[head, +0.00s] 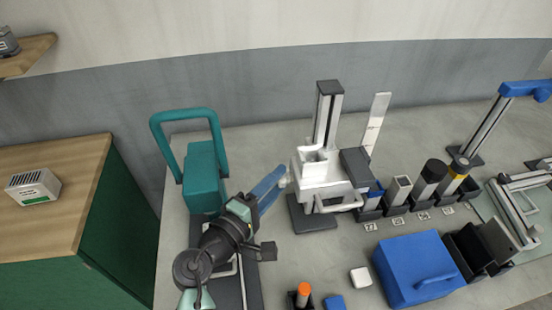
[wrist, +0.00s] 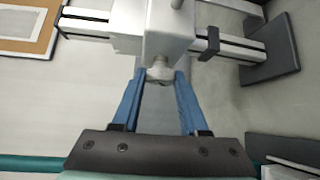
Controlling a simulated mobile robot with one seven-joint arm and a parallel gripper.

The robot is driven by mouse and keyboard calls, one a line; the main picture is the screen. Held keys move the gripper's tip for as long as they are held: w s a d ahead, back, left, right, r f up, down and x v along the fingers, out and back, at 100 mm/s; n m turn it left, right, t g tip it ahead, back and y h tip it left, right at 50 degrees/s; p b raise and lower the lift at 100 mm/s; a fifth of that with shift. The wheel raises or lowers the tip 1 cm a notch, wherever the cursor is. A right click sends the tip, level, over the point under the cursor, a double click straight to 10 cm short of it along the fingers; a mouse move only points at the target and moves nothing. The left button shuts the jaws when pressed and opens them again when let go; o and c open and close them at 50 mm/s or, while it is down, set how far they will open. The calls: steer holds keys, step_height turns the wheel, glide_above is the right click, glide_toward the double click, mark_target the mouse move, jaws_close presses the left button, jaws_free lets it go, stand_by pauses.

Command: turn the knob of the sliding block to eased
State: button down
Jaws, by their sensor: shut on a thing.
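The sliding block (head: 318,168) is a white block on a grey upright column (head: 328,115) with a dark foot (head: 312,215). It also shows at the top of the wrist view (wrist: 155,28). Its small pale knob (wrist: 158,73) points toward my wrist camera. My gripper (wrist: 161,78) has its blue fingers on either side of the knob, shut on it. In the head view my gripper (head: 284,176) reaches the left side of the block, and the fingers hide much of the knob. I see no legible mark for the knob's setting.
A teal looped-handle thing (head: 201,165) stands close left of my arm. Right of the column are numbered holders with several cylinders (head: 428,180). A blue box (head: 415,270), a small white block (head: 361,277) and an orange-topped piece (head: 303,292) lie in front. A green cabinet (head: 110,215) is left.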

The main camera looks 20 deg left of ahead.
steer(key=shift+w+a+r+n+g+h+p, duration=0.2)
steer(key=shift+n+g+p, duration=0.8)
steer(key=shift+p, duration=1.7)
steer(key=shift+s+d+r+n+g+h+p, duration=0.1)
steer(key=shift+n+g+h+p, duration=0.25)
steer(key=shift+n+g+p, duration=1.55)
steer(key=shift+w+a+r+m+g+h+p, duration=0.25)
steer(key=shift+g+p, duration=0.35)
steer(key=shift+p, duration=2.9)
steer(key=shift+s+d+f, duration=0.15)
steer(key=shift+d+f, duration=0.05)
steer(key=shift+c, duration=2.2)
jaws_free()
steer(key=b+v, duration=0.2)
steer(key=v, duration=1.1)
